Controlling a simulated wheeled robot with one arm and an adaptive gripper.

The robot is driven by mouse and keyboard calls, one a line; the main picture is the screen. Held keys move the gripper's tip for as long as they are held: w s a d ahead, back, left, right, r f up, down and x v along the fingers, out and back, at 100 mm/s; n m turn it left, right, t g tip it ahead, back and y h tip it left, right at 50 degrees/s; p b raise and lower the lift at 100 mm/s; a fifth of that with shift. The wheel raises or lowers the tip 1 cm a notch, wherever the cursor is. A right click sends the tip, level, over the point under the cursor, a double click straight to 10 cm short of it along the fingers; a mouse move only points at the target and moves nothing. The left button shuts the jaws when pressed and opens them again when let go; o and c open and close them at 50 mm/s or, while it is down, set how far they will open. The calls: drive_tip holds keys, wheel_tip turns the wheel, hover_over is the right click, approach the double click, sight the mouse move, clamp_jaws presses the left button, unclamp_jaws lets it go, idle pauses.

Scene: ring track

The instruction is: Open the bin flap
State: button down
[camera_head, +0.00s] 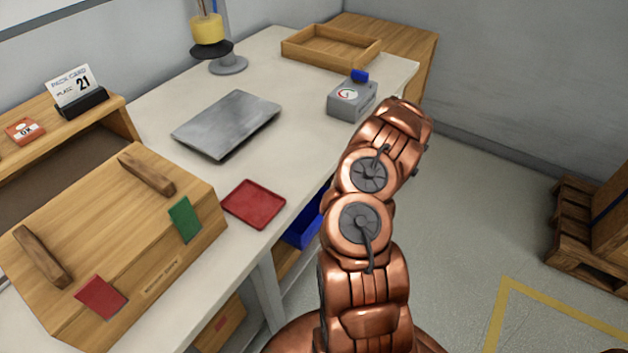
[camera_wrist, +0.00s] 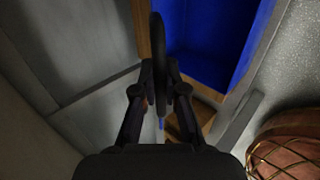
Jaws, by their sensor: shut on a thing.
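A blue bin (camera_head: 303,225) shows partly under the table edge in the head view, behind my arm. In the wrist view its blue inside (camera_wrist: 215,40) shows at the top, open toward me. My gripper (camera_wrist: 164,72) is shut on a dark curved handle (camera_wrist: 157,35), seen nearly edge-on, in front of the bin's left side. A wooden edge (camera_wrist: 143,28) runs beside the handle. I cannot tell how the handle joins the flap. In the head view my arm hides the gripper and the handle.
The white table (camera_head: 285,130) carries a metal plate (camera_head: 227,124), a red tray (camera_head: 254,203), a grey box (camera_head: 352,98) and a wooden tray (camera_head: 330,46). A wooden case (camera_head: 130,225) stands at left. A pallet (camera_head: 578,225) stands at right. The floor between is clear.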

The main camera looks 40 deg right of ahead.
drive_tip(key=shift+r, duration=0.1)
idle(0.4)
drive_tip(key=c, duration=1.2)
unclamp_jaws()
drive_tip(key=v, duration=1.2)
